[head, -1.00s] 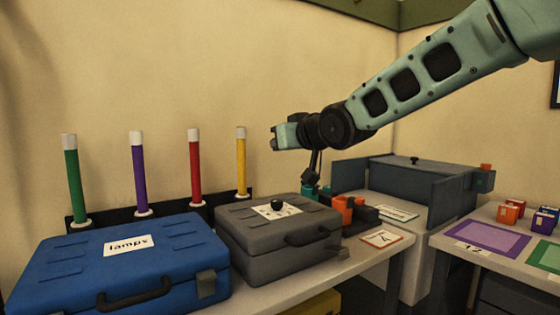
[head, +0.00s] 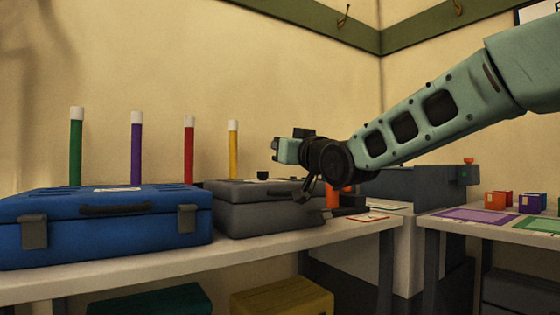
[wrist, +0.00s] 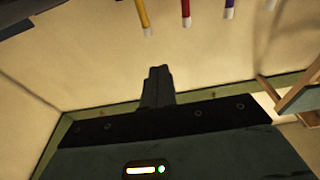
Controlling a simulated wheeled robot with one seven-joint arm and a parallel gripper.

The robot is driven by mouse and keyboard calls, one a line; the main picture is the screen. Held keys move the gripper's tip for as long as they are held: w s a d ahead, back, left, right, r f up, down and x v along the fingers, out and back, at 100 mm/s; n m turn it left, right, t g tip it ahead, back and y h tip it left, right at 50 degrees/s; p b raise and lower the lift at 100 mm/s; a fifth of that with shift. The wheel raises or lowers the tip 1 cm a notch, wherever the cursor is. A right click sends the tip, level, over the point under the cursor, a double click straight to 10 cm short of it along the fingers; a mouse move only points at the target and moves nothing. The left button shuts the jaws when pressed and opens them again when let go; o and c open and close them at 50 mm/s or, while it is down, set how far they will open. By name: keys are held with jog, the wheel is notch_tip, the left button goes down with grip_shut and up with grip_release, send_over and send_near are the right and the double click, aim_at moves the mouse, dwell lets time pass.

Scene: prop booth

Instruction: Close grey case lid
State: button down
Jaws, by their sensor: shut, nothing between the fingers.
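The grey case (head: 262,218) stands on the bench, right of the blue case. Its lid (head: 240,188) lies down flat on the base, with a seam line between them and no clear gap. A small black knob sits on top. My gripper (head: 306,196) is shut and empty; its dark fingers point down beside the right end of the case and overlap it in the head view. I cannot tell whether they touch it. The wrist view shows the shut fingers (wrist: 158,72) against the wall, with no case in sight.
A blue case (head: 120,230) stands at left. Several coloured tubes stand behind the cases, the yellow tube (head: 233,150) nearest my gripper. An orange object (head: 333,196) and a card (head: 367,217) lie right. A grey box (head: 410,185) stands beyond. Free space is above the cases.

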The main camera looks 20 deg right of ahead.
aim_at(288, 194)
jog(key=s+f+b, duration=0.1)
jog(key=f+b, duration=0.2)
jog(key=b, duration=0.1)
jog(key=f+t+b, duration=0.1)
jog(key=f+b, duration=0.3)
jog(key=s+f+t+b, duration=0.1)
jog(key=f+b, duration=0.2)
jog(key=b, duration=0.2)
jog(key=shift+s+d+f+y, duration=0.3)
jog(key=shift+d+y, duration=0.1)
jog(key=shift+f, duration=0.15)
